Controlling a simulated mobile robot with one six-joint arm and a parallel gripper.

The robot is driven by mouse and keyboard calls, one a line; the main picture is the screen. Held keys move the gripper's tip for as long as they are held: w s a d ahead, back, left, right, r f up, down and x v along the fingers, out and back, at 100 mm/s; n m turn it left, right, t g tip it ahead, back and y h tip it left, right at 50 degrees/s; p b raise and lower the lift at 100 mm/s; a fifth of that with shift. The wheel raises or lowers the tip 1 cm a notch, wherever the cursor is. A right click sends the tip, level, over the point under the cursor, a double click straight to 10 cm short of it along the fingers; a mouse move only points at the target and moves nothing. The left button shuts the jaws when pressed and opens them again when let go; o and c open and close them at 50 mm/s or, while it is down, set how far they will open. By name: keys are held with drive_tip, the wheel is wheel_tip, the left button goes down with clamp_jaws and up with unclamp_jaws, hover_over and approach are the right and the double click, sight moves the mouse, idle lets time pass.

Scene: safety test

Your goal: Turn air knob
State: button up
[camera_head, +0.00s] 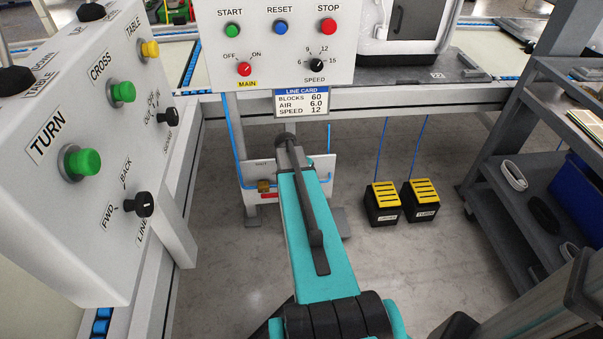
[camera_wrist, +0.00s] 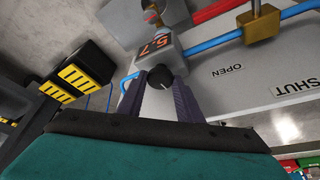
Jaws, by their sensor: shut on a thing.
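In the wrist view, the air knob (camera_wrist: 160,79) is a small round black knob with a light pointer line, below a grey regulator (camera_wrist: 150,45). An orange readout (camera_wrist: 159,45) on the regulator seems to show 5.7. My gripper (camera_wrist: 162,88) has its two dark fingers on either side of the knob and is shut on it. In the head view, the low white air panel (camera_head: 253,205) stands under the line, and my arm covers the knob and fingers. The line card (camera_head: 302,102) reads AIR 6.0, BLOCKS 60, SPEED 12.
A brass valve (camera_wrist: 258,24) on a blue hose sits beside the regulator, near OPEN and SHUT labels. Two black-and-yellow pedals (camera_head: 383,203) stand on the floor to the right. The TURN/CROSS control box (camera_head: 100,225) is at the left and a grey shelf cart (camera_head: 500,155) at the right.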

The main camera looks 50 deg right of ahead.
drive_tip(key=shift+a+m+g, duration=0.1)
drive_tip(key=shift+m+g, duration=0.2)
drive_tip(key=shift+m, duration=0.3)
drive_tip(key=o, duration=0.8)
drive_tip(key=shift+c, duration=0.2)
drive_tip(key=shift+w, duration=0.1)
drive_tip(key=p+v, duration=0.3)
drive_tip(key=v, duration=1)
drive_tip(key=shift+a+r, duration=0.15)
drive_tip(key=shift+r, duration=0.2)
